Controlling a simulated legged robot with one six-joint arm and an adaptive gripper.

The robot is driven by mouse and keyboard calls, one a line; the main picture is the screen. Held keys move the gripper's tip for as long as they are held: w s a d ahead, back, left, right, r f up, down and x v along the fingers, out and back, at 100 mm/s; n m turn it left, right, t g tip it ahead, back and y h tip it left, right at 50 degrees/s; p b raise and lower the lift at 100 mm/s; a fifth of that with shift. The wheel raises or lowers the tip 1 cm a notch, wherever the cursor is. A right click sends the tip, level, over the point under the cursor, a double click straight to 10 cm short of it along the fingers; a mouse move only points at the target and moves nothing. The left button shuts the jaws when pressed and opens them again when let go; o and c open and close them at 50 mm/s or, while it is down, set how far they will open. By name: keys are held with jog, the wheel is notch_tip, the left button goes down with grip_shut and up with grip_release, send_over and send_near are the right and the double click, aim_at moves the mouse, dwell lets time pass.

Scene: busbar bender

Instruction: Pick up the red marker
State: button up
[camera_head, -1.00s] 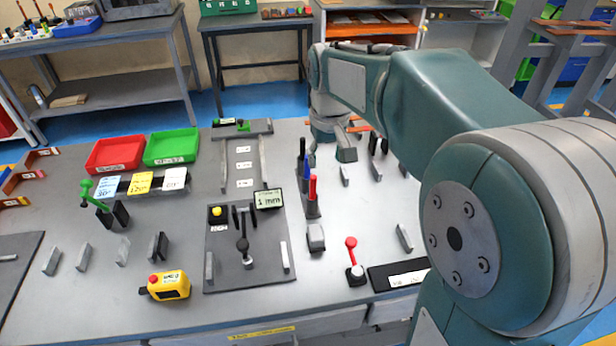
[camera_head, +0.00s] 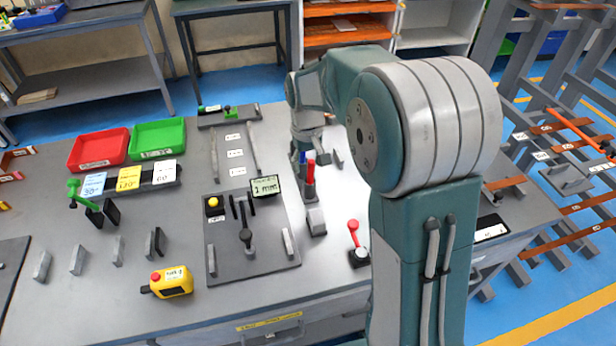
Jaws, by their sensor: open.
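The red marker (camera_head: 310,174) stands upright in a dark holder (camera_head: 309,191) on the grey workbench, right of the black control panel. A blue marker (camera_head: 302,157) stands just behind it, and a dark marker seems to stand behind that. My gripper (camera_head: 309,147) points down at the far end of my arm, just behind and above the red marker in the picture. It is open and small in view; its fingers partly overlap the markers. I cannot tell whether it touches any marker. The red marker is not between its fingers as far as I see.
A grey block (camera_head: 316,221) sits in front of the red marker. A red-knobbed lever (camera_head: 355,236) stands to the right, close to my upper arm. A small display (camera_head: 265,187) is on the left. Red (camera_head: 98,150) and green (camera_head: 157,139) trays lie farther left.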

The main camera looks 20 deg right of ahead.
aim_at(310, 179)
jog(key=shift+a+f, duration=0.1)
jog(key=shift+f, duration=0.9)
jog(key=shift+d, duration=0.75)
jog(key=shift+c, duration=0.3)
jog(key=shift+a, duration=0.1)
grip_shut()
jog(key=shift+a, duration=0.3)
